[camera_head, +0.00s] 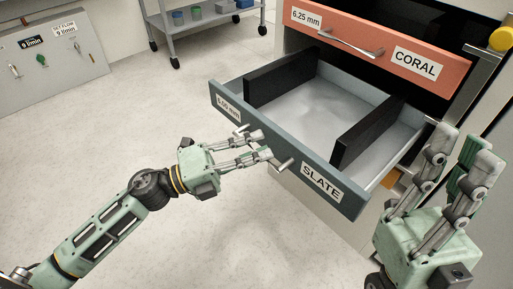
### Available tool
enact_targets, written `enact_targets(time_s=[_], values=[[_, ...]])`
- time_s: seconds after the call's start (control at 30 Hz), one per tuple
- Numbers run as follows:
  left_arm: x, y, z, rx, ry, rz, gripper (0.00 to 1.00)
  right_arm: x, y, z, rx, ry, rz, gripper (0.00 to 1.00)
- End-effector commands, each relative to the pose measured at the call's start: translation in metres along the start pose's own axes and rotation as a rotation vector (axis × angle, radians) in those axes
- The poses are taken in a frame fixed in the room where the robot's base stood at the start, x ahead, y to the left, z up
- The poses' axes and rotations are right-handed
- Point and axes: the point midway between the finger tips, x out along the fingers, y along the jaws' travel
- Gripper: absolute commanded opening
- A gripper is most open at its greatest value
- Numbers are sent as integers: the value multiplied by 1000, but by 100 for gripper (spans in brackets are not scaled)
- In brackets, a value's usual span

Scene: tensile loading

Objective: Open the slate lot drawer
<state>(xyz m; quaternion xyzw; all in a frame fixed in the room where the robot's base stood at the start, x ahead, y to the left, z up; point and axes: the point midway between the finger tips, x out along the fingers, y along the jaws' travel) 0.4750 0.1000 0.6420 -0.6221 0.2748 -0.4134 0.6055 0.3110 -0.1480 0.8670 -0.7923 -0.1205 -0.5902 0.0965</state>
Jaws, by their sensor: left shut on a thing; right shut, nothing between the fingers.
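The slate drawer (235,118) has a blue-grey front labelled SLATE and is pulled well out of its cabinet. Its inside shows, with black dividers (368,134) and a pale floor with nothing seen on it. Its silvery bar handle (284,164) is partly hidden by my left gripper (262,146). That gripper reaches in from the left and is shut on the handle. My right gripper (457,160) is at the right, beside the drawer's right end, pointing up. It is shut and empty.
The coral drawer (335,29) above is labelled CORAL and has its own handle. A grey cart (205,20) with small coloured bins stands at the back. A panel with flow labels (60,60) is at the far left. The floor in front of the drawer is clear.

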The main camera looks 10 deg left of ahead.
Motion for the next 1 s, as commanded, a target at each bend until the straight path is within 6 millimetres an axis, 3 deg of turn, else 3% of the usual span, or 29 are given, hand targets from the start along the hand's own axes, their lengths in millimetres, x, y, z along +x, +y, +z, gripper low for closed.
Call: enact_targets(time_s=[0.03,0.07,0.27,0.63,0.77,1.0], values=[[0,3,0,6,0,6,0,0,0,0,0,0,0,0],[0,3,0,6,0,6,10,0,0,0,0,0,0,0],[0,2,0,4,0,4,28,0,0,0,0,0,0,0],[-3,1,0,-1,-2,2,29,0,0,0,2,1,0,0],[-19,2,0,-2,-3,5,29,0,0,0,1,1,0,0],[-70,3,0,-3,-4,7,29,0,0,0,1,1,0,0]])
